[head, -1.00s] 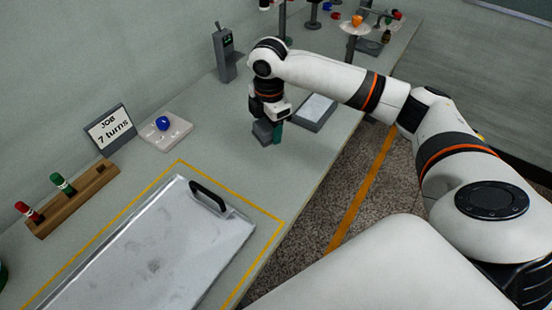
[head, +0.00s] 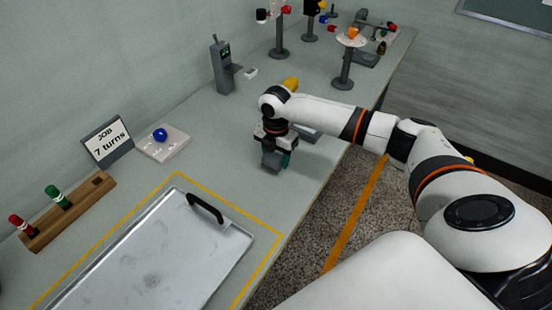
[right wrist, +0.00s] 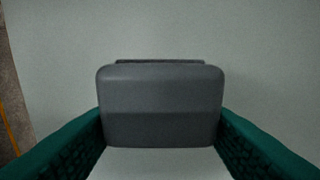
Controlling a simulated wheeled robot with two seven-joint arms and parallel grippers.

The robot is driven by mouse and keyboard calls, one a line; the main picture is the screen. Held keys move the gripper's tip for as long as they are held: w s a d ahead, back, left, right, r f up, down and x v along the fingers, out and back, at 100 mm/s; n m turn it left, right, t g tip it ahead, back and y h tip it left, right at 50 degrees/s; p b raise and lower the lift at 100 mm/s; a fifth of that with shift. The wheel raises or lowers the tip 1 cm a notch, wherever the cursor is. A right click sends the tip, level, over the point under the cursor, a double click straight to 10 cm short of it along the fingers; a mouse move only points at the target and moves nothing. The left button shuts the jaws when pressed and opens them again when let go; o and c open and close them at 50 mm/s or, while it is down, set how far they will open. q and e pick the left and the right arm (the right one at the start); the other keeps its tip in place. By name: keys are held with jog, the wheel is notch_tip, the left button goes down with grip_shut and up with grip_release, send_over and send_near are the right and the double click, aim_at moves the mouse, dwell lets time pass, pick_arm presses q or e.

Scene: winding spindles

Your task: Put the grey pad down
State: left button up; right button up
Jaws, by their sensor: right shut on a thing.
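The grey pad (head: 271,162) is a dark block with rounded edges, held at the lower end of my right gripper (head: 278,156). In the right wrist view the grey pad (right wrist: 160,100) sits between the two green-lined fingers, which are shut on it. The pad is low over the pale table, left of the arm; I cannot tell whether it touches the surface. My left gripper is not in view.
A metal tray (head: 150,272) with a black handle lies inside a yellow outline at the front. A job sign (head: 107,140), a blue knob (head: 160,134) on a pale base and a wooden rack (head: 66,212) stand left. A grey post device (head: 222,66) stands behind. Bare table surrounds the pad.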

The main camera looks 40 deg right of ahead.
aim_at(276, 153)
jog(key=shift+f, duration=0.8)
jog(key=shift+f, duration=0.1)
jog(key=o, duration=0.9)
jog(key=shift+o, duration=0.2)
notch_tip(276, 153, up, 12)
jog(key=shift+r+b, duration=0.15)
jog(key=shift+b, duration=0.15)
